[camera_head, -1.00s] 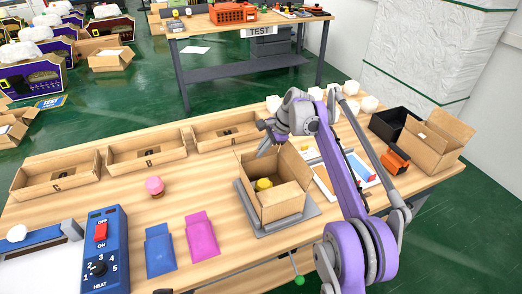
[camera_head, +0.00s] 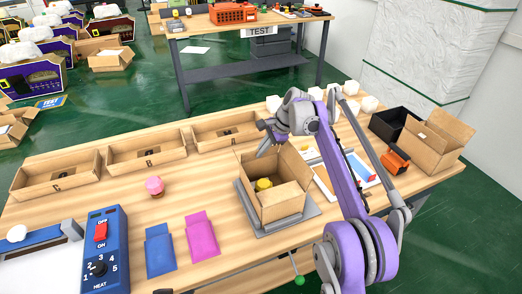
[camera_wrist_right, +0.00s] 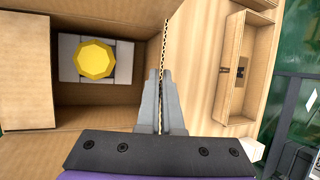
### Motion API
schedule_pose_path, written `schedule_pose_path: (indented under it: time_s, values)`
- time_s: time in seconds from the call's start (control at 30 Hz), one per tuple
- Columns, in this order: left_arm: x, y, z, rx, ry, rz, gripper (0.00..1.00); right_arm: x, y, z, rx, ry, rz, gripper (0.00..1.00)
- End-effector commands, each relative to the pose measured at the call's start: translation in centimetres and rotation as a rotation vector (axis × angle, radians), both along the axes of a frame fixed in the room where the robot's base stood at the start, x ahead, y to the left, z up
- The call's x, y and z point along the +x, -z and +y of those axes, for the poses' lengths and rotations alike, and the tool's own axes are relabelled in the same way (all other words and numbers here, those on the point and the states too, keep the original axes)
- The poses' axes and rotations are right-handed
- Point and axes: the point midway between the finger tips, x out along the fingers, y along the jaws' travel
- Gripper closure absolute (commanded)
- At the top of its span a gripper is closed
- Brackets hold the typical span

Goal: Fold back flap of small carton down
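The small open carton (camera_head: 283,207) stands on a grey plate on the table. Something with a yellow top (camera_head: 263,184) is inside; it shows in the right wrist view (camera_wrist_right: 96,59) on a pale insert. My right gripper (camera_head: 266,148) is at the carton's back edge. In the right wrist view its two fingers (camera_wrist_right: 161,75) are close together, one on each side of the upright back flap (camera_wrist_right: 164,40), seen edge-on, and look closed on it. A wide flap (camera_wrist_right: 25,60) stands out at the left of that view. My left gripper is not in view.
Several shallow cardboard trays (camera_head: 147,153) line the table's back edge. A pink-topped bottle (camera_head: 154,186), blue pouch (camera_head: 160,250), pink pouch (camera_head: 202,235) and blue heat control box (camera_head: 105,250) lie left of the carton. A larger open carton (camera_head: 433,143) stands at right.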

Motion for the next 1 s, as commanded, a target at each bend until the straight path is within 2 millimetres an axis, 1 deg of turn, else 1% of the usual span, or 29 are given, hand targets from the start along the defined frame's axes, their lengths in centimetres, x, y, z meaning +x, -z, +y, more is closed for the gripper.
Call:
schedule_pose_path:
  time_s: [0.27,0.43,0.67,0.8,1.0]
  values:
    - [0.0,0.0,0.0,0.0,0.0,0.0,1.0,0.0,0.0,0.0,0.0,0.0,-0.001,1.0]
    - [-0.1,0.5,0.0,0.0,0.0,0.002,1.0,-0.2,0.1,-0.1,0.007,0.0,-0.02,1.0]
    - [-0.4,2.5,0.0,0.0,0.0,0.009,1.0,-0.7,0.6,-0.3,0.04,0.002,-0.124,1.0]
    - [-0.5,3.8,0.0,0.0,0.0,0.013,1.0,-1.2,0.9,-0.4,0.073,0.003,-0.221,1.0]
    - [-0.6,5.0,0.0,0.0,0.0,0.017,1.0,-1.8,1.3,-0.7,0.117,0.003,-0.365,1.0]
